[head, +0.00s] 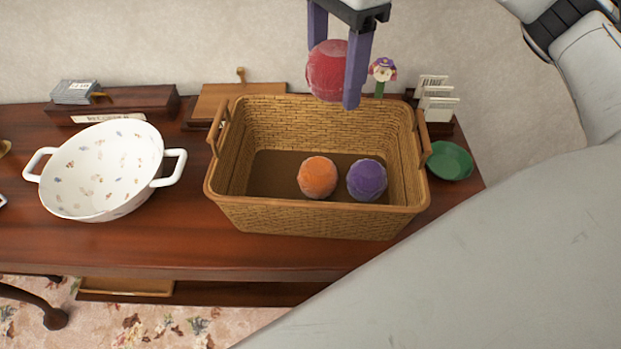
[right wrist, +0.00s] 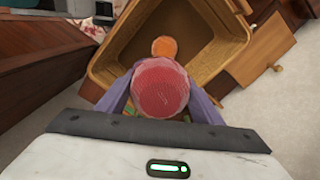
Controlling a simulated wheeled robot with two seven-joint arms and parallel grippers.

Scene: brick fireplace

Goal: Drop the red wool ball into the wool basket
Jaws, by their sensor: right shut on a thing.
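The red wool ball (head: 327,71) is held between the purple fingers of my right gripper (head: 339,80), above the back part of the basket. In the right wrist view the red ball (right wrist: 160,88) sits between the fingers, with the basket (right wrist: 113,62) beyond it. The wicker wool basket (head: 310,222) stands on the table with its open top up. An orange ball (head: 317,177) and a purple ball (head: 366,180) lie inside on its floor. The orange ball also shows in the right wrist view (right wrist: 164,47). My left gripper is not in view.
A white two-handled bowl (head: 100,170) stands left of the basket on the wooden table (head: 180,245). A green dish (head: 449,161) and a white card rack (head: 437,100) are to the right. A small figure (head: 382,71) stands behind the basket. My arm covers the lower right.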

